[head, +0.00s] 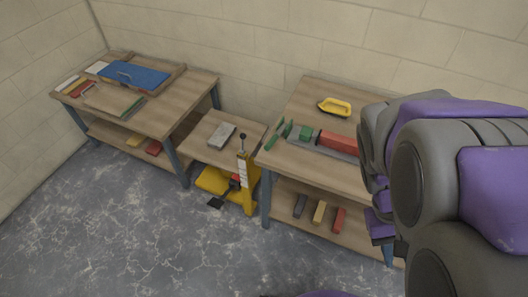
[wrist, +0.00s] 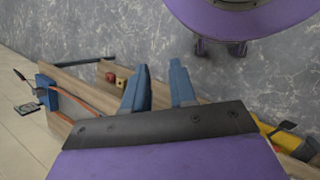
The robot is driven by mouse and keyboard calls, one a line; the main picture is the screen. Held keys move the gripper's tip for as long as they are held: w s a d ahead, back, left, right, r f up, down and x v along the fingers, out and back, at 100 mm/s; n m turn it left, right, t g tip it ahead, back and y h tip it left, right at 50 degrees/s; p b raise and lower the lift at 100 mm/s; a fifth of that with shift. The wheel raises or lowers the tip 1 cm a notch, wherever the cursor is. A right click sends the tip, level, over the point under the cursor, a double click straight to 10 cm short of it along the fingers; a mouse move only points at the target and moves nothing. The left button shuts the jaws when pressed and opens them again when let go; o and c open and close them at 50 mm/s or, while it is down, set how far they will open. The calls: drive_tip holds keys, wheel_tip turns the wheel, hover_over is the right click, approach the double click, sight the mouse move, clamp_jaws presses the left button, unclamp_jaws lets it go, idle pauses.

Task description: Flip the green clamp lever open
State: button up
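A clamp or vise with green parts (head: 304,132) stands on the right workbench (head: 320,170) in the head view. A slanted green piece (head: 273,136), which looks like the lever, is at its left end. A red block (head: 338,142) lies along the grey base to its right. In the wrist view, the two blue fingers of my gripper (wrist: 160,85) are apart with nothing between them. The clamp cannot be made out in the wrist view. My purple and grey arm fills the right of the head view and hides the bench's right end.
A yellow handled tool (head: 334,106) lies behind the clamp. A yellow lift (head: 243,180) with an upright black-knobbed lever stands left of the bench, by a low table with a grey block (head: 221,135). A left bench holds a blue board (head: 135,75). Floor in front is clear.

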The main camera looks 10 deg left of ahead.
drive_tip(key=w+d+h, duration=0.1)
drive_tip(key=w, duration=0.1)
drive_tip(key=w+d+n+h, duration=0.1)
drive_tip(key=w+d+g+h+b, duration=0.1)
drive_tip(key=w+h, duration=0.1)
drive_tip(key=shift+w+d+f+n, duration=0.1)
drive_tip(key=shift+w+d+n, duration=0.25)
drive_tip(key=shift+d+n, duration=0.05)
clamp_jaws()
drive_tip(key=w+a+f+n+t+h+b, duration=0.15)
drive_tip(key=w+n+h, duration=0.3)
drive_tip(key=w, duration=0.45)
drive_tip(key=w+a+f+n+t+h+b, duration=0.1)
drive_tip(key=w+a+f+n+t+h, duration=0.3)
drive_tip(key=w, duration=0.6)
drive_tip(key=w+a+f+n+t+h+b, duration=0.1)
drive_tip(key=w+a+f+n+t+h, duration=0.2)
drive_tip(key=w+a+f+n+t, duration=0.55)
drive_tip(key=s+a+f+n+t+y+b, duration=0.1)
drive_tip(key=a+f+n+t+y, duration=0.3)
drive_tip(key=a+f, duration=0.6)
drive_tip(key=s+a+f+n+t+y+b, duration=0.1)
drive_tip(key=s+a+f+n+t+y, duration=0.2)
drive_tip(key=a+f, duration=0.8)
drive_tip(key=a+n+t+y, duration=0.2)
drive_tip(key=a+t+y, duration=0.1)
drive_tip(key=a, duration=0.4)
drive_tip(key=shift+t+y, duration=0.3)
drive_tip(key=shift+y, duration=0.55)
drive_tip(key=shift+s, duration=0.1)
